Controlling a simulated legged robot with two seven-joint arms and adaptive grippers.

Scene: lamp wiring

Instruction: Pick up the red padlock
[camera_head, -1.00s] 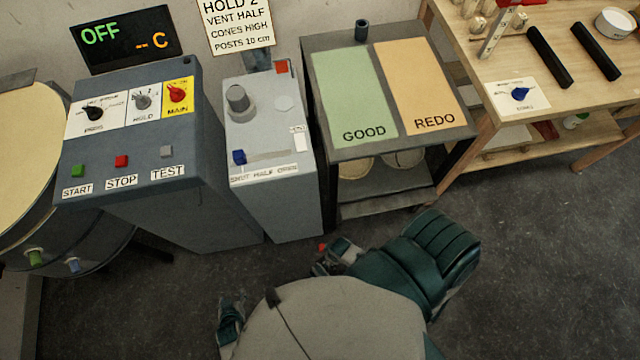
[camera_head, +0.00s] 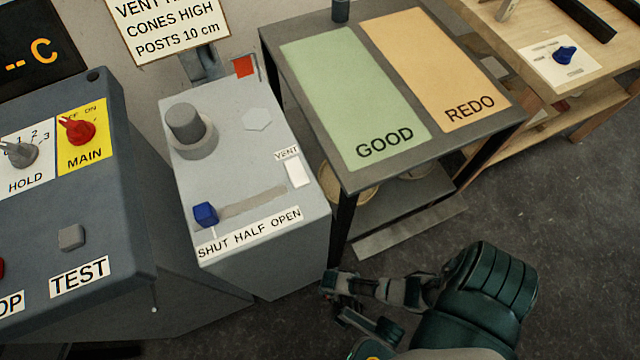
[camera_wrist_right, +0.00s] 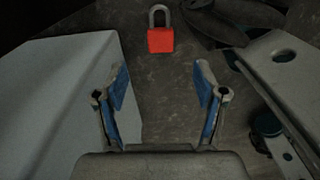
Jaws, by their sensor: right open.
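The red padlock (camera_wrist_right: 160,40) shows in the right wrist view, at the top centre on the dark floor. Its body is red and its grey shackle points to the top of the picture. My right gripper (camera_wrist_right: 160,84) is open, its two blue-padded fingers apart with nothing between them. The padlock is beyond the fingertips, roughly centred between them and not touched. In the head view my right gripper (camera_head: 340,300) is low, beside the grey vent cabinet's lower right corner. The padlock cannot be made out there. My left gripper is out of the picture.
The grey vent cabinet (camera_head: 250,190) stands left of my right gripper. The cart (camera_head: 345,180) with GOOD and REDO mats is behind it. The control console (camera_head: 110,180) is at far left, a wooden workbench (camera_head: 540,85) at far right. Dark floor (camera_head: 570,220) is open at right.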

